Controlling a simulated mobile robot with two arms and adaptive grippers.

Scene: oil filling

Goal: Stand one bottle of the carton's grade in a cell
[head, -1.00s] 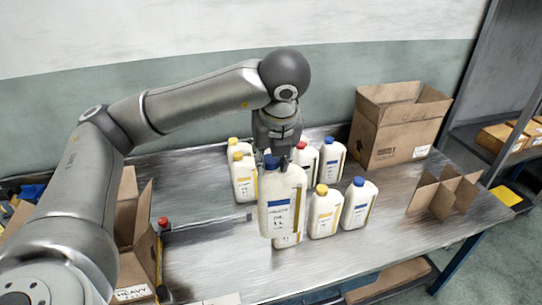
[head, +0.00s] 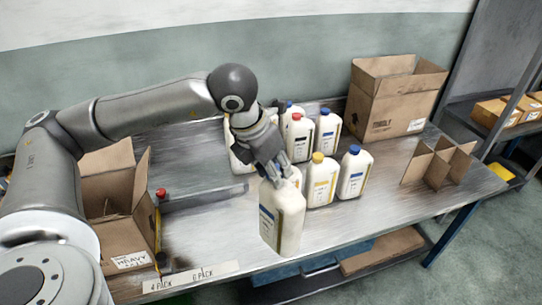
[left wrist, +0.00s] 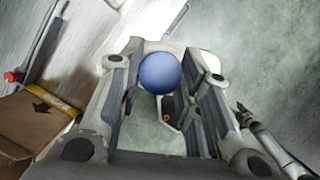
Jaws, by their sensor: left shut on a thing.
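My left gripper (head: 280,168) is shut on the neck of a white bottle (head: 283,225) with a blue-banded label. Its blue cap (left wrist: 160,73) shows between the fingers in the left wrist view. The bottle hangs nearly upright near the table's front edge; its base clearance is unclear. An open carton (head: 113,211) with a label reading HEAVY stands to its left; its cells are hidden. Other white bottles stand behind: red-capped (head: 298,140), yellow-capped (head: 320,183) and blue-capped (head: 354,175). A grey jointed part in the left wrist view (left wrist: 262,137) may be my right arm; its jaws are unclear.
A larger open carton (head: 392,105) stands at the back right. A loose cardboard divider (head: 437,165) stands on the table's right end. A red-tipped item (head: 160,193) is beside the HEAVY carton.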

